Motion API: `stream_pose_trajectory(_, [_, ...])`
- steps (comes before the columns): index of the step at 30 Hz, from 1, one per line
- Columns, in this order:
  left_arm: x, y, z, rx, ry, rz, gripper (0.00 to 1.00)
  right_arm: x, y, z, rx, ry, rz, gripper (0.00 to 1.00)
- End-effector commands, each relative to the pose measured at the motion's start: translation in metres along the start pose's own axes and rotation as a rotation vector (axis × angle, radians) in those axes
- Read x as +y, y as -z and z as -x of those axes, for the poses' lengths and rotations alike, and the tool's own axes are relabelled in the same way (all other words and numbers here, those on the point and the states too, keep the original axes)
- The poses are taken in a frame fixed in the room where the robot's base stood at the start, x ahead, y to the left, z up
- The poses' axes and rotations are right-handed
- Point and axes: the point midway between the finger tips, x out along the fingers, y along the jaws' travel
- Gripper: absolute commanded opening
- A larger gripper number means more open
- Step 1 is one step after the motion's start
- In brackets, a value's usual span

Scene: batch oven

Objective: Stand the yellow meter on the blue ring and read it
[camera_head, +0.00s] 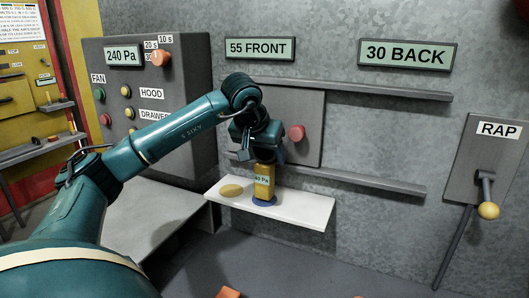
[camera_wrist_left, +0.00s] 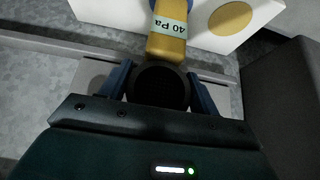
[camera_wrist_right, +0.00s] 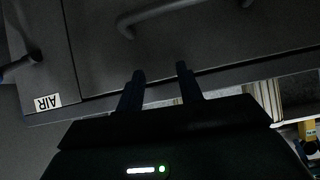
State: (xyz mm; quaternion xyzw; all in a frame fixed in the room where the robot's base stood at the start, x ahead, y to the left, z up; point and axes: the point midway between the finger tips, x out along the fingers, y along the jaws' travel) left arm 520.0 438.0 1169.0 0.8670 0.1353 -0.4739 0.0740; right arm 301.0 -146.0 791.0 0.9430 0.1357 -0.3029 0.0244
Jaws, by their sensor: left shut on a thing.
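The yellow meter (camera_head: 264,183) stands upright at the blue ring (camera_head: 264,202) on a white shelf (camera_head: 305,209) in the head view. Its base meets the ring in the picture; I cannot tell if its weight rests there. Its label reads 40 Pa, most clearly in the left wrist view (camera_wrist_left: 170,29). My left gripper (camera_head: 264,158) is shut on the meter's dark top, which shows between the fingers (camera_wrist_left: 160,86) in the left wrist view. My right gripper (camera_wrist_right: 160,78) is open and empty in the right wrist view, near a handle.
A yellow oval mark (camera_head: 231,190) lies left of the ring. A grey panel with a red knob (camera_head: 296,132) is behind the shelf. Grey rails run along the wall. A lever (camera_head: 488,209) labelled RAP is at right. A display (camera_head: 123,56) reads 240 Pa.

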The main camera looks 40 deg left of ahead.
Motion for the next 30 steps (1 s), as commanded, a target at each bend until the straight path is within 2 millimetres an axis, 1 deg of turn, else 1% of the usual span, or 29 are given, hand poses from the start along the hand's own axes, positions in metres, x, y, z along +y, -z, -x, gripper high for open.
stream_pose_trajectory(15, [-0.0002, -0.0043, -0.0068, 0.001, 0.0, 0.0, 0.31, 0.0011, -0.0002, -0.0051, 0.008, -0.003, -0.001, 0.36])
stream_pose_trajectory(16, [-0.0001, -0.0042, -0.0067, 0.001, 0.0, 0.0, 0.62, 0.0012, -0.0002, -0.005, 0.008, -0.003, -0.001, 0.36])
stream_pose_trajectory(25, [-0.0001, -0.0041, -0.0065, 0.001, 0.0, 0.0, 0.87, 0.0011, -0.0019, -0.0039, 0.003, -0.003, -0.002, 0.36])
stream_pose_trajectory(30, [0.0, -0.0045, -0.0069, -0.001, 0.0, 0.0, 0.87, 0.0005, -0.0051, -0.0026, -0.003, -0.002, -0.003, 0.36])
